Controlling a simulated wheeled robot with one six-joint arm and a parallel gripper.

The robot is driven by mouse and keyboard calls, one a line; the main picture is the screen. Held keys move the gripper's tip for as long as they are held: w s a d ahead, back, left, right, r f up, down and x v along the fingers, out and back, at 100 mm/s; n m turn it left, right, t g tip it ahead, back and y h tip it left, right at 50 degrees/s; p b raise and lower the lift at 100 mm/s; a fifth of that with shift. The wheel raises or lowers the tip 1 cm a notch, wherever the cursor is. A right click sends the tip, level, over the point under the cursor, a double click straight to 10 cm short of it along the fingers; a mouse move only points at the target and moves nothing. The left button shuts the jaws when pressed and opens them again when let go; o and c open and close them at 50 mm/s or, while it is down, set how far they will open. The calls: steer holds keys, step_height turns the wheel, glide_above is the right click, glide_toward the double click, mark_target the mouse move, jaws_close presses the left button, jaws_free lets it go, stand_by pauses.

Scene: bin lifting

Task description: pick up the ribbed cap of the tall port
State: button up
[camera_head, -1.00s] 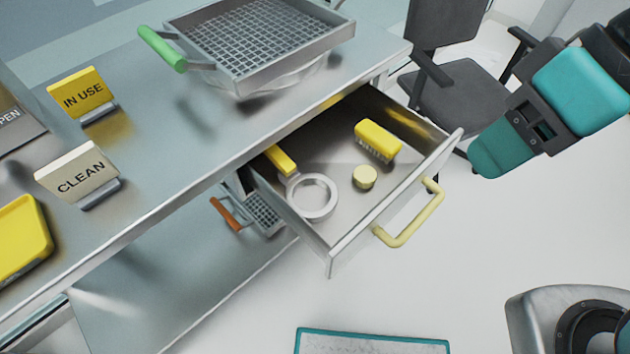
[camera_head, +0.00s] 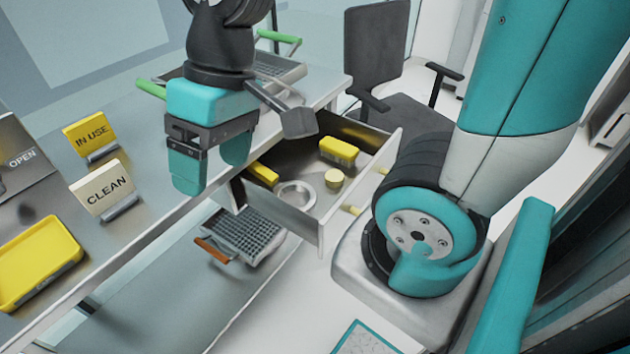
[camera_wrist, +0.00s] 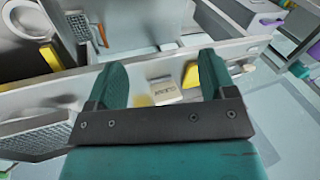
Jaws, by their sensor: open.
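A small pale-yellow round piece (camera_head: 334,179) stands in the open drawer (camera_head: 318,222). It may be the cap, but ribs are too small to make out, and I see no tall port that I can name. My gripper (camera_head: 212,168) is open and empty, pointing down over the front part of the bench, left of the drawer in the head view. In the wrist view, the open fingers (camera_wrist: 163,78) frame the white CLEAN sign (camera_wrist: 165,89), with nothing between them.
The drawer also holds a yellow brush (camera_head: 339,151) and a white ring (camera_head: 296,194) with a yellow handle. CLEAN (camera_head: 102,188) and IN USE (camera_head: 89,134) signs and a yellow tray (camera_head: 38,262) stand on the bench. A chair (camera_head: 376,55) is behind the drawer.

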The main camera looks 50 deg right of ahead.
steer(key=w+d+f+m+p, duration=0.2)
steer(key=w+d+m, duration=0.55)
steer(key=d, duration=0.25)
steer(key=w+d+f+m+p, duration=0.1)
steer(key=d+f+m, duration=0.3)
steer(key=d, duration=0.6)
steer(key=w+d+f+m+p, duration=0.1)
steer(key=d+f+m, duration=0.1)
steer(key=d+m, duration=0.55)
steer(key=s+d+f+m+p, duration=0.1)
steer(key=s+d+f+m, duration=0.15)
steer(key=d, duration=0.25)
steer(key=s+d+f+m+p, duration=0.1)
steer(key=s+d+f+m, duration=0.15)
steer(key=d, duration=0.35)
steer(key=p, duration=0.1)
glide_above(334, 176)
steer(key=d, duration=0.2)
steer(key=shift+t+y, duration=0.3)
step_height(334, 176, down, 11)
steer(key=shift+s+d+r, duration=0.1)
steer(key=shift+d, duration=0.05)
steer(key=shift+s+p+x, duration=0.2)
steer(key=shift+p+x, duration=1)
steer(key=shift+x, duration=1.8)
steer(key=shift+w+d, duration=0.15)
steer(key=shift+c, duration=0.4)
steer(key=c, duration=0.9)
